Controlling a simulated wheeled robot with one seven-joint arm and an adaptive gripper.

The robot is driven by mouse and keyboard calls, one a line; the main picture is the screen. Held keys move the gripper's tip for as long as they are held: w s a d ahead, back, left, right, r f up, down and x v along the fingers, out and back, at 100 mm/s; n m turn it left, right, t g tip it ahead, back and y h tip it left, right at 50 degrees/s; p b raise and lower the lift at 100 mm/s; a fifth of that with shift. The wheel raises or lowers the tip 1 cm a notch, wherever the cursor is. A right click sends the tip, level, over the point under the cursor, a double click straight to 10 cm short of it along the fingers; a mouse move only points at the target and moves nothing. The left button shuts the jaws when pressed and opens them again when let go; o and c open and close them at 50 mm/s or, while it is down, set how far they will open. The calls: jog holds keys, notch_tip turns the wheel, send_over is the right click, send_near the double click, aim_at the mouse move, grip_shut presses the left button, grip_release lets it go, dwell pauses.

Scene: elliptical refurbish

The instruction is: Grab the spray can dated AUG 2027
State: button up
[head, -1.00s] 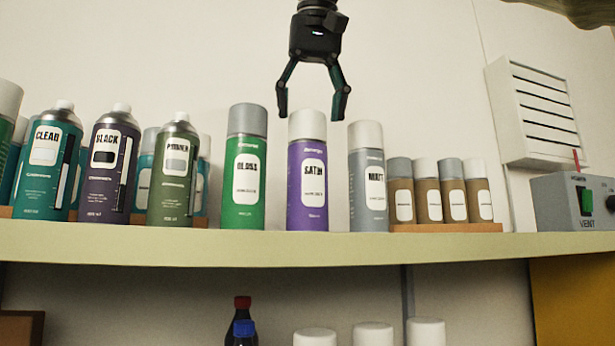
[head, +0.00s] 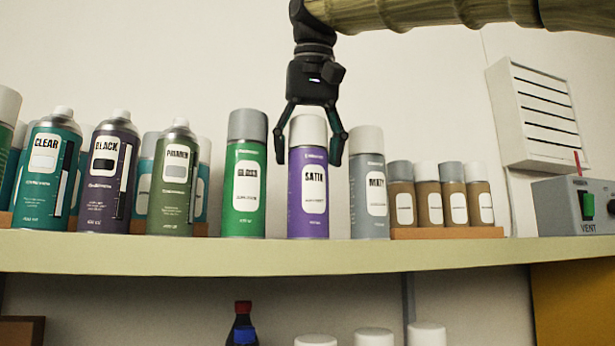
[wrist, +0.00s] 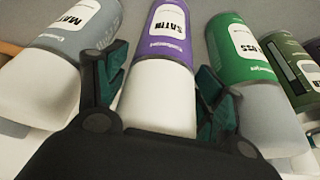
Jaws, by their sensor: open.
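A purple spray can labelled SATIN (head: 309,195) with a pale cap stands upright on the shelf; it also shows in the wrist view (wrist: 168,35). My open gripper (head: 309,160) is around its cap from above, one finger on each side. I cannot tell whether the fingers touch it. A green GLOSS can (head: 244,190) stands to its left and a grey MATT can (head: 369,200) to its right. CLEAR (head: 46,180), BLACK (head: 107,185) and PRIMER (head: 172,190) cans stand further left. No AUG 2027 date is readable on any can; the small print is too blurred.
The pale shelf (head: 300,258) has several small brown cans (head: 428,205) at the right. A grey VENT box (head: 572,205) sits at the far right. Teal cans (head: 143,185) stand behind the left row. The neighbouring cans leave narrow gaps beside SATIN.

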jog(key=c, duration=1)
jog(key=shift+c, duration=0.2)
jog(key=shift+r, duration=0.15)
